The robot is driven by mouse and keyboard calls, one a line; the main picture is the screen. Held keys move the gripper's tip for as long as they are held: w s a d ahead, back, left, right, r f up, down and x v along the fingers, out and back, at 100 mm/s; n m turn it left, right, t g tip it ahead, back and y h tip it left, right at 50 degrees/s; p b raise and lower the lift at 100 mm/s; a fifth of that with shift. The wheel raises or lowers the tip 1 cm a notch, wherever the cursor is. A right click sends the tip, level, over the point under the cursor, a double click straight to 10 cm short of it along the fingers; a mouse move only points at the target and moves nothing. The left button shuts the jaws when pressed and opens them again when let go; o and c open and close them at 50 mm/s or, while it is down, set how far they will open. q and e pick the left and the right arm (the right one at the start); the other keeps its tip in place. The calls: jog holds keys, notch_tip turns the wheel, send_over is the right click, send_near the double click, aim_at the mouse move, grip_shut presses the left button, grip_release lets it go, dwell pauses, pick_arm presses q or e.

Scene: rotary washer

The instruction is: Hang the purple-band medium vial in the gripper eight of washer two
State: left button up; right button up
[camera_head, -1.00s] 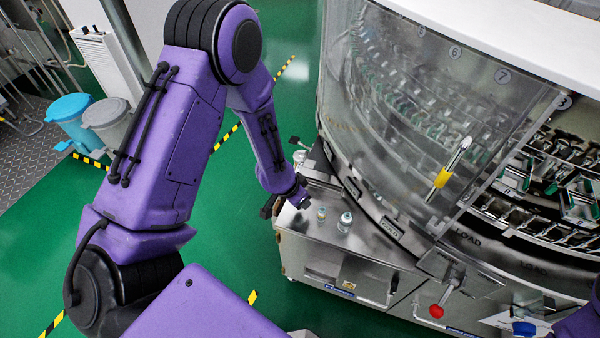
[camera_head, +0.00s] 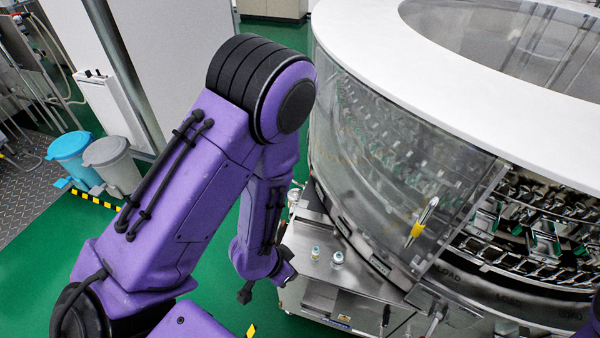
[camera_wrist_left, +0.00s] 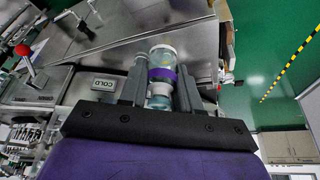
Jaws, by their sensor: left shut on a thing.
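The purple-band vial (camera_wrist_left: 163,73) is clear glass with a purple band, seen in the left wrist view between the fingers of my left gripper (camera_wrist_left: 161,85). The gripper is shut on it. In the head view the vial is hidden behind my left arm, whose hand end hangs beside the counter's left end. The round washer (camera_head: 420,165) has a clear curved guard and a white top rim. Rows of metal clamps (camera_head: 530,215) show in its open section at the right. No number for clamp eight is readable. My right gripper is out of view.
Two small vials, one yellowish (camera_head: 315,254) and one bluish (camera_head: 337,260), stand on the steel counter (camera_head: 312,232). Blue (camera_head: 70,153) and grey (camera_head: 113,158) bins stand on the green floor at left.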

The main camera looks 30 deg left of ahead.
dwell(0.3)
pick_arm(q)
jog(key=shift+s+f, duration=0.2)
jog(key=shift+s, duration=0.05)
jog(key=shift+s+a+f+n, duration=0.4)
jog(key=shift+s+f+n, duration=0.1)
jog(key=shift+s+f, duration=0.15)
jog(key=w+d+r+n+y, duration=0.1)
jog(key=w+d+r+n, duration=0.1)
jog(key=w+r, duration=1.4)
notch_tip(320, 180, up, 2)
jog(key=shift+w+d+r+b, duration=0.1)
jog(key=shift+w+d+b, duration=0.25)
jog(key=shift+d, duration=0.2)
